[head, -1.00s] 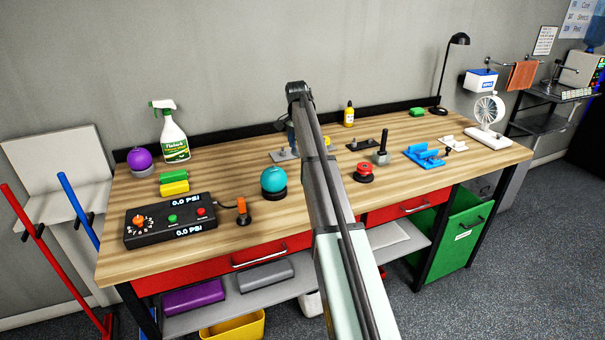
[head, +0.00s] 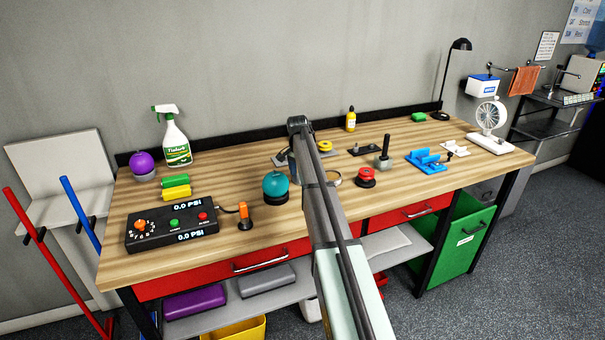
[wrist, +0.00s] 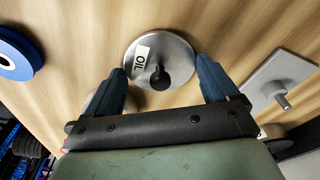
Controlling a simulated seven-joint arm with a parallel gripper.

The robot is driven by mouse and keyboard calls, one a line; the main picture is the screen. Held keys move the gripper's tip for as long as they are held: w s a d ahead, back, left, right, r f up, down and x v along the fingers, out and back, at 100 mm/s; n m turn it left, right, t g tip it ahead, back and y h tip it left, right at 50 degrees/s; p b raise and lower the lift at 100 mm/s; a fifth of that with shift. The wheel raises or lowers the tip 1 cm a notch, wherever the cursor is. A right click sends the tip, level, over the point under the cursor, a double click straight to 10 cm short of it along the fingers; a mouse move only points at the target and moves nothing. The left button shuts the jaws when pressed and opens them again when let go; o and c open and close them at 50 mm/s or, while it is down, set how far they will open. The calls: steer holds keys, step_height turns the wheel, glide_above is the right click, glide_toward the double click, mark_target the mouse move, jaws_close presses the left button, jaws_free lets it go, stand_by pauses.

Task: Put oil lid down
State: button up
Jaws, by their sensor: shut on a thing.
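The oil lid (wrist: 178,52) is a round silver disc with a white "OIL" label and a black knob. In the head view my arm hides most of the gripper. A round metallic rim that looks like the lid (head: 335,181) shows just right of the arm, low over the workbench (head: 230,165). I cannot tell whether the lid touches the wood.
A grey plate with a peg (wrist: 280,80) lies right in the wrist view, and a blue ring-shaped thing (wrist: 15,55) lies left. In the head view a teal ball (head: 276,186) stands left of my arm and a red knob (head: 366,177) right.

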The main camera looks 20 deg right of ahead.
steer(key=shift+f, duration=0.1)
steer(key=o, duration=0.8)
steer(key=r, duration=0.4)
steer(key=a+r, duration=0.1)
steer(key=r, duration=0.7)
steer(key=shift+s+a+r, duration=0.1)
steer(key=shift+s+a, duration=0.05)
steer(key=shift+s, duration=0.2)
